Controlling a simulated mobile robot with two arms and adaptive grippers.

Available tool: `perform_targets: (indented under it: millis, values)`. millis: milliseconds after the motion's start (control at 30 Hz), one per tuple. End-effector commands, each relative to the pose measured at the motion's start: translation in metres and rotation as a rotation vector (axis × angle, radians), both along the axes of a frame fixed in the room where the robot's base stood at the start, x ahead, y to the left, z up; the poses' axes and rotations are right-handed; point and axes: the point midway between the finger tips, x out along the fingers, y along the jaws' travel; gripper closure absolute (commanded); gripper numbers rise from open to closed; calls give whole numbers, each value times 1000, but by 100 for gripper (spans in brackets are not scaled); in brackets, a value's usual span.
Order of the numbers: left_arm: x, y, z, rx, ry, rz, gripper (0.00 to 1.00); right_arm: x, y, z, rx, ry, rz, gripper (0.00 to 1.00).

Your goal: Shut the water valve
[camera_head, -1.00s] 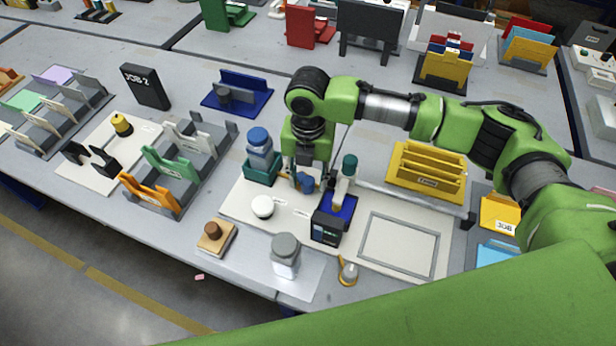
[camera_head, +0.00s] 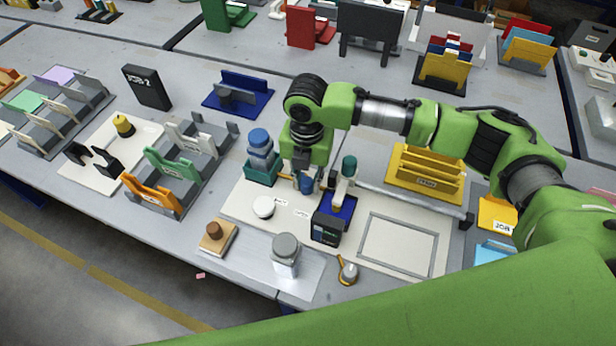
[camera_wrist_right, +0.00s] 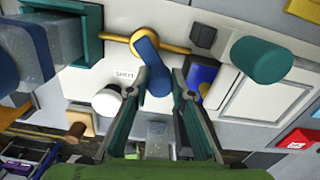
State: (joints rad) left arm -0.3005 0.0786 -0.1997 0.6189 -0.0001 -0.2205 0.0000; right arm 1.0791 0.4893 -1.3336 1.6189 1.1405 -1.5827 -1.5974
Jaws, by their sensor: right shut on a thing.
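The water valve has a blue lever handle (camera_wrist_right: 146,45) on a brass-coloured pipe (camera_wrist_right: 112,38), seen in the right wrist view. In the head view a small blue part of it (camera_head: 306,184) shows just below my right gripper (camera_head: 303,174); the rest is hidden by the gripper. In the right wrist view the two fingers of my right gripper (camera_wrist_right: 160,77) come up from below, on both sides of the lever's lower, rounded end. They are shut on the handle. The lever stands tilted across the pipe. My left gripper is in neither view.
Close by are a teal holder with a blue-capped bottle (camera_head: 260,147), a green-topped post (camera_head: 349,166), a white knob (camera_head: 263,207) and a dark display box (camera_head: 327,229). A yellow rack (camera_head: 427,172) stands right. The framed board area (camera_head: 398,247) is clear.

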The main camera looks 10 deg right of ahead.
Motion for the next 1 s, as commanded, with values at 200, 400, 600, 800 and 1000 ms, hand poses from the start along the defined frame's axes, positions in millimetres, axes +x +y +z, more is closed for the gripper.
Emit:
perform_targets:
  millis: [200,400,600,800,1000]
  values:
    - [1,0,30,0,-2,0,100,-2,7,6,1,5,-154,100]
    - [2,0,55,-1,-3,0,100,-1,15,6,1,5,-341,100]
    - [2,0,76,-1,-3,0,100,1,23,5,0,4,-532,100]
    - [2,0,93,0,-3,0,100,6,30,5,1,3,-722,100]
    - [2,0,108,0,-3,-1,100,11,36,4,0,3,-914,100]
